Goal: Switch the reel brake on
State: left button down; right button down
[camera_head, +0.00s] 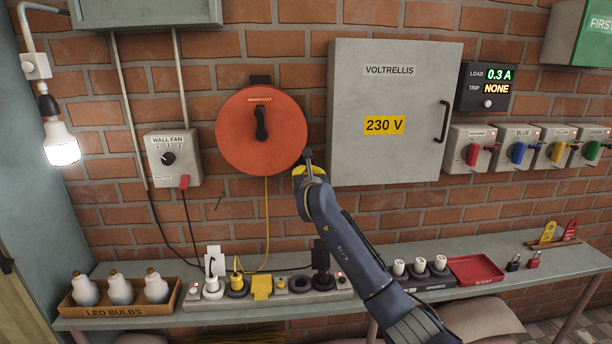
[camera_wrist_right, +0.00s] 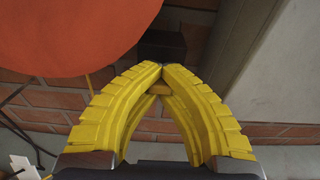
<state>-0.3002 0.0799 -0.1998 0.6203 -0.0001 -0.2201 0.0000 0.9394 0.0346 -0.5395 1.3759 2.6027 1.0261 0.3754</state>
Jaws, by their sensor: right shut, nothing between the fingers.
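The orange cable reel (camera_head: 240,143) hangs on the brick wall, with a black crank handle (camera_head: 261,122) on its face. It also shows in the right wrist view (camera_wrist_right: 70,35) at the upper left. My right gripper (camera_head: 300,171) has yellow fingers and is at the reel's lower right edge. In the right wrist view its fingertips (camera_wrist_right: 153,67) meet with nothing between them. A dark block (camera_wrist_right: 172,42) shows just beyond the fingertips; I cannot tell whether it is the reel brake or whether the fingers touch it. My left gripper is not in view.
The grey 230 V cabinet (camera_head: 394,156) stands out from the wall just right of my gripper. A yellow cable (camera_head: 267,215) runs down from the reel to the power strip (camera_head: 262,303) on the shelf. The wall fan switch box (camera_head: 172,157) is on the left.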

jog(key=shift+r+g, duration=0.2)
jog(key=shift+g, duration=0.4)
jog(key=c, duration=1.2)
grip_release()
jog(key=shift+c, duration=0.2)
jog(key=shift+f, duration=0.15)
jog(key=shift+f+t, duration=0.25)
jog(key=shift+t, duration=0.5)
jog(key=shift+f+t, duration=0.25)
jog(key=shift+t, duration=0.5)
jog(key=shift+f+t, duration=0.3)
jog(key=shift+t, duration=0.9)
jog(key=shift+w+f+t, duration=0.1)
jog(key=shift+f+t, duration=0.1)
jog(key=shift+t, duration=0.4)
